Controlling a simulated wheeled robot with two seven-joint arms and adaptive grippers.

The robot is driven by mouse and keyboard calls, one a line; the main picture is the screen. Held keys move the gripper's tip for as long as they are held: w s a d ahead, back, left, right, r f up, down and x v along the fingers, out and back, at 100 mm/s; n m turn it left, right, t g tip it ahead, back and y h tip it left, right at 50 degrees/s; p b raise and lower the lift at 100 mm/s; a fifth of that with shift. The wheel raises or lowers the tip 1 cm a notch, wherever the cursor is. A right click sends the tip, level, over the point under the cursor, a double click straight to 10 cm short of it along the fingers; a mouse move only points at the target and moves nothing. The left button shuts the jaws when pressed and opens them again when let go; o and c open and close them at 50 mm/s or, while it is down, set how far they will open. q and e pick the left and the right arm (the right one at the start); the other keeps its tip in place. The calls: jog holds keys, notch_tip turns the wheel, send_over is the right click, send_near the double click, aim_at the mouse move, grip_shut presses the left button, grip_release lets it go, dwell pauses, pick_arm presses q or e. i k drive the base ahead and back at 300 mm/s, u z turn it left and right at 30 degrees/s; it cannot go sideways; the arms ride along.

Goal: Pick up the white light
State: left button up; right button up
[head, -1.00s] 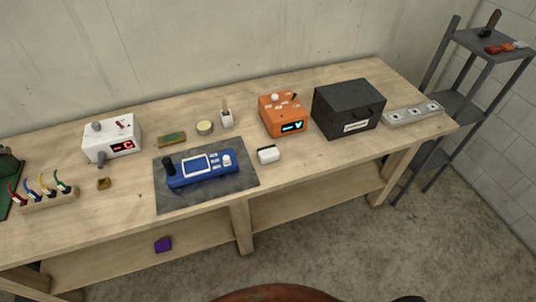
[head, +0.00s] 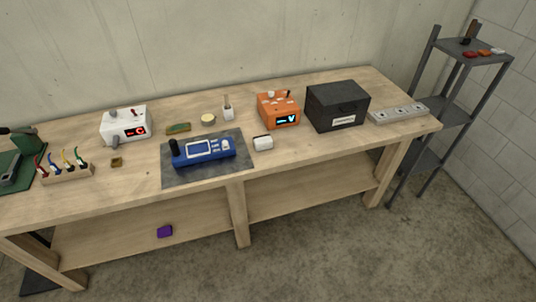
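On the top shelf of the dark metal rack at the right lie a small white piece (head: 498,51), an orange piece (head: 484,53) and a red piece (head: 469,54). They are too small to make out clearly; the white piece may be the white light. A small white block (head: 263,142) with a dark edge lies on the wooden workbench (head: 290,155), right of the grey mat. I cannot tell for sure which white thing is the light. Neither of my grippers is in view.
The bench holds a blue device (head: 204,152) on a grey mat (head: 180,181), an orange box (head: 278,108), a black case (head: 337,105), a grey strip (head: 399,113) and a white box (head: 126,124). The rack (head: 455,108) stands beyond the bench's right end. The floor in front is clear.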

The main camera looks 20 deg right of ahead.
aim_at(264, 142)
jog(key=u, duration=0.55)
jog(key=i, duration=1.15)
jog(key=z, duration=0.25)
